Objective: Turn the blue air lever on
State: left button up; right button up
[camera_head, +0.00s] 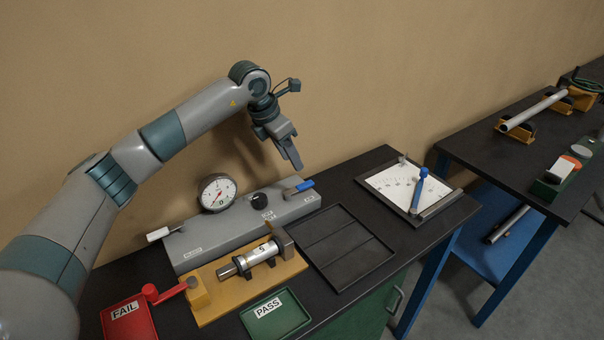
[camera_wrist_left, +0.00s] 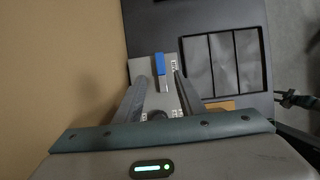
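The blue air lever (camera_head: 299,188) is at the right end of the grey panel box (camera_head: 232,232). Its handle lies nearly flat, pointing along the box's length to the right. In the left wrist view the blue lever (camera_wrist_left: 160,64) shows between and beyond the two fingers. My left gripper (camera_head: 297,163) is above the lever, pointing down, apart from it. In the left wrist view my left gripper (camera_wrist_left: 161,82) has its fingers spread, with nothing held between them.
A gauge (camera_head: 217,192), a black knob (camera_head: 259,201) and a white-handled lever (camera_head: 160,233) are on the box. A yellow fixture (camera_head: 217,305) holds a metal cylinder in front. A black divided tray (camera_head: 384,252) and a board with a blue-handled tool (camera_head: 419,190) are to the right.

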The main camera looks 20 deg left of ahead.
aim_at(305, 184)
pick_arm(q)
jog(key=p+x, duration=0.3)
jog(key=x, duration=0.5)
jog(key=shift+d+f, duration=0.1)
jog(key=shift+f, duration=0.05)
jog(key=shift+p+x, duration=0.3)
jog(key=shift+x, duration=0.5)
jog(key=c, duration=0.8)
grip_shut()
